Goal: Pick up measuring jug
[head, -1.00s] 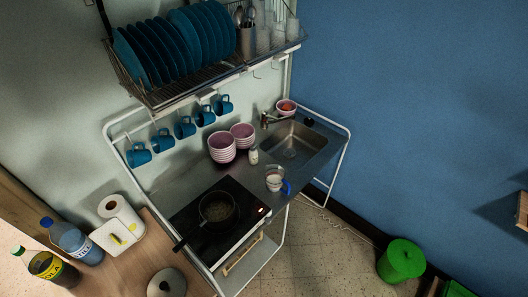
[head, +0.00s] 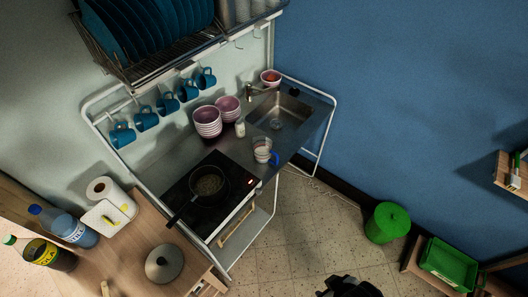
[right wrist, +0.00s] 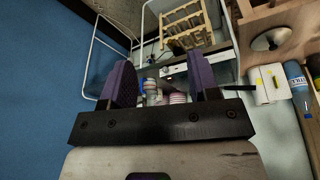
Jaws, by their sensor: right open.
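The measuring jug (head: 262,149) is small and clear with a blue handle. It stands upright on the metal worktop (head: 161,152), between the sink and the hob, in the head view. My right gripper (right wrist: 164,84) is open and empty in the right wrist view, with its two purple fingers wide apart. Small items on the worktop show between and beyond the fingers, too small to tell the jug surely. A dark part of my right arm shows at the bottom edge of the head view, well apart from the jug. My left gripper is in neither view.
Pink bowl stacks (head: 207,122) and a small white shaker (head: 240,128) stand behind the jug. A pan (head: 209,186) sits on the hob. The sink (head: 281,117) is to the right. A white tubular frame (head: 328,123) edges the worktop; open floor lies in front.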

